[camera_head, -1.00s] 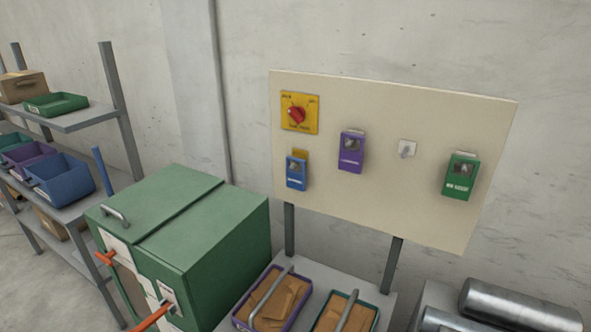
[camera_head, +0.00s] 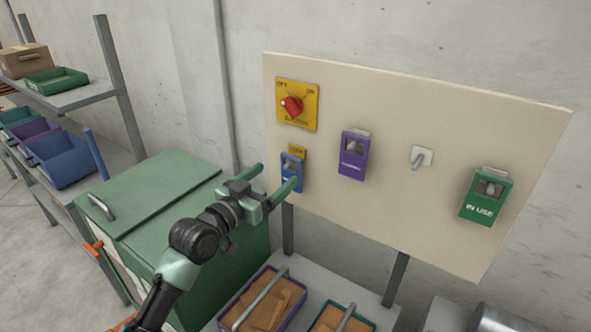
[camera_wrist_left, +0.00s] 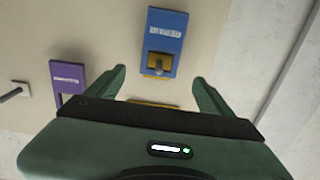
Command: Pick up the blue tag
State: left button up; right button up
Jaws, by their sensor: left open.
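The blue tag (camera_head: 290,160) hangs on the cream board, below the yellow switch plate. My left gripper (camera_head: 279,174) is open and empty, its fingers pointing at the board. One finger covers part of the tag's lower area in the head view. In the left wrist view, which is upside down, the blue tag (camera_wrist_left: 166,35) lies beyond and between the open fingers (camera_wrist_left: 160,80), with its hook and part of a yellow plate showing. I cannot tell the exact gap. My right gripper is not in view.
The board also carries a red knob on a yellow plate (camera_head: 308,117), a purple tag (camera_head: 354,164), a bare hook (camera_head: 421,157) and a green tag (camera_head: 486,207). The green cabinet (camera_head: 150,185) stands below left. Bins with brown pieces (camera_head: 232,314) stand under the board.

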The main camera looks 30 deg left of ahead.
aim_at(286, 167)
pick_arm(q)
jog(key=shift+w+d+r+p, duration=0.15)
jog(key=shift+w+p, duration=0.15)
jog(key=shift+w, duration=0.15)
jog(key=shift+w+r+p, duration=0.15)
jog(key=shift+w+p, duration=0.15)
jog(key=shift+w, duration=0.1)
jog(key=w, duration=0.1)
jog(key=w+p, duration=0.1)
jog(key=w, duration=0.1)
jog(key=w+f, duration=0.1)
jog(key=shift+w+d, duration=0.2)
jog(key=shift+d, duration=0.1)
jog(key=shift+s, duration=0.15)
jog(key=c, duration=1.3)
jog(key=shift+c, duration=0.9)
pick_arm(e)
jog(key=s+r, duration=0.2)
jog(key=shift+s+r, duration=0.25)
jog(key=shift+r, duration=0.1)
pick_arm(q)
jog(key=shift+r, duration=0.15)
